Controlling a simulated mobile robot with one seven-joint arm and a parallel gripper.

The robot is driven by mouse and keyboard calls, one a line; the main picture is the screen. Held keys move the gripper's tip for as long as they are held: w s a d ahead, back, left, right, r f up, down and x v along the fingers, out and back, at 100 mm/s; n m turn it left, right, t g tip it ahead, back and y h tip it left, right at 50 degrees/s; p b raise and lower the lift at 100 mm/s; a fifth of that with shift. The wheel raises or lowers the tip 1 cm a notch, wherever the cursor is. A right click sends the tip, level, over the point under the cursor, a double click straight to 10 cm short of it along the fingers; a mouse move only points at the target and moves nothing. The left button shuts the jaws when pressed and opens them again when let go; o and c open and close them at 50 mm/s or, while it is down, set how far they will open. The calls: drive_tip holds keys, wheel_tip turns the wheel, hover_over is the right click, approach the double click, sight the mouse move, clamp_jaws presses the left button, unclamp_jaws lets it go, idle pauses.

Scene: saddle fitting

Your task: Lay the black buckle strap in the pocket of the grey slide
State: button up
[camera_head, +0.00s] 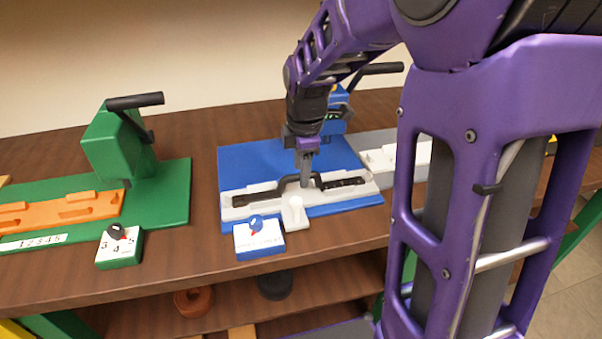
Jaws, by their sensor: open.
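The black buckle strap (259,194) lies lengthwise along the grey slide (328,198) on the blue station. Its middle rises in an arch, and its flat ends lie along the slide's pocket area. I cannot tell whether both ends are fully down in the pocket. My gripper (305,182) points straight down at the arch in the middle of the strap. Its jaws are open, with the fingers at the arch; I cannot tell whether they touch it. The fingers hide a small part of the arch.
The blue base plate (248,164) carries the slide, with a blue-and-white dial box (258,238) in front. A black-handled blue press (336,112) stands behind my gripper. On the left is a green station (172,190) with an orange slide (62,211). My purple arm covers the right side.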

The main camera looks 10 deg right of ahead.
wheel_tip(320, 180, up, 9)
drive_tip(key=s+p, duration=0.1)
drive_tip(key=s, duration=0.1)
drive_tip(key=shift+w+r, duration=0.1)
